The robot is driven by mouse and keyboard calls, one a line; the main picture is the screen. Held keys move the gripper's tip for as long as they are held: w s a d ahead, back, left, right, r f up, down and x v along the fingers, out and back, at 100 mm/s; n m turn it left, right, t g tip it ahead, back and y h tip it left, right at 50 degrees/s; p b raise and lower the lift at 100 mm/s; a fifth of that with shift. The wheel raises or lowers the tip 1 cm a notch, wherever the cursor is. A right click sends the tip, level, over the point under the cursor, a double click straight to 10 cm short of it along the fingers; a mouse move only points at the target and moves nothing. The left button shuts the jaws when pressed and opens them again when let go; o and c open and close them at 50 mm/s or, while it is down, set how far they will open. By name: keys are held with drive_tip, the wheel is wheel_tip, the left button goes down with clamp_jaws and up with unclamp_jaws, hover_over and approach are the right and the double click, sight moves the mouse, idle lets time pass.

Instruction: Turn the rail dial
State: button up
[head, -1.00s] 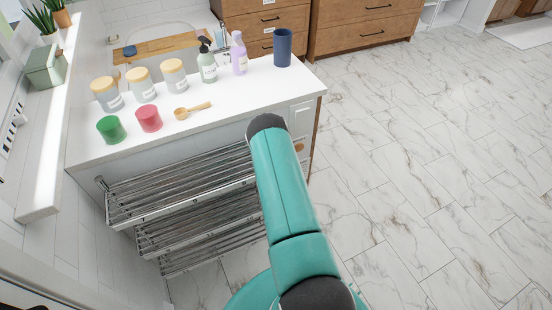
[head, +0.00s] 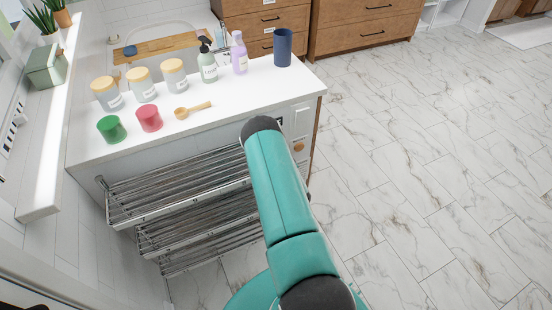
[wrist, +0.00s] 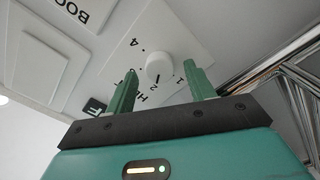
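A round white dial (wrist: 159,67) with a dark pointer mark sits on a white panel (wrist: 110,50) printed with numbers, in the wrist view. My gripper (wrist: 160,82) is open, with one green finger on each side of the dial in the picture. I see nothing held between the fingers. I cannot tell how far the fingertips are from the panel, or whether they touch the dial. In the head view my teal arm hides the gripper and the dial.
An orange knob (head: 298,147) sits on the white unit's end. Chrome rails (head: 180,190) stick out beside my arm and also show in the wrist view (wrist: 290,85). Jars, cups and bottles stand on the white top (head: 235,95). The marble floor (head: 430,170) at right is clear.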

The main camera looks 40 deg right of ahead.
drive_tip(key=v, duration=1.3)
drive_tip(key=shift+s+a, duration=0.15)
drive_tip(key=shift+s, duration=0.2)
